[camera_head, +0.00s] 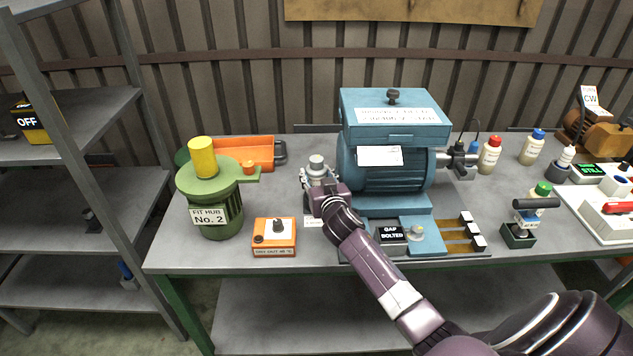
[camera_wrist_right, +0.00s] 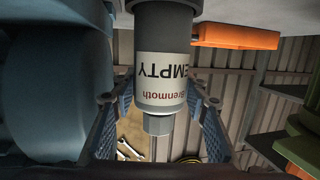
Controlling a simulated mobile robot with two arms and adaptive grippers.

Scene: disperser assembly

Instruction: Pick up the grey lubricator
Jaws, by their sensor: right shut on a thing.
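The grey lubricator (camera_wrist_right: 160,32) is a grey cylinder with a white label reading "Brenmoth EMPTY" and a narrower grey end. In the wrist view it sits between the two blue-padded fingers of my right gripper (camera_wrist_right: 158,100), which is shut on it. In the head view the lubricator's grey top (camera_head: 316,162) shows just above my right gripper (camera_head: 318,180), left of the blue motor. The gripper and arm hide its lower part, so I cannot tell whether it touches the table. My left gripper is not in view.
The blue motor (camera_head: 385,180) stands close on the right. The green "FIT HUB No. 2" unit (camera_head: 225,214) with a yellow cap stands left, near an orange control box (camera_head: 274,238) and an orange tray (camera_head: 245,151). Bottles (camera_head: 490,155) and tools stand farther right.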

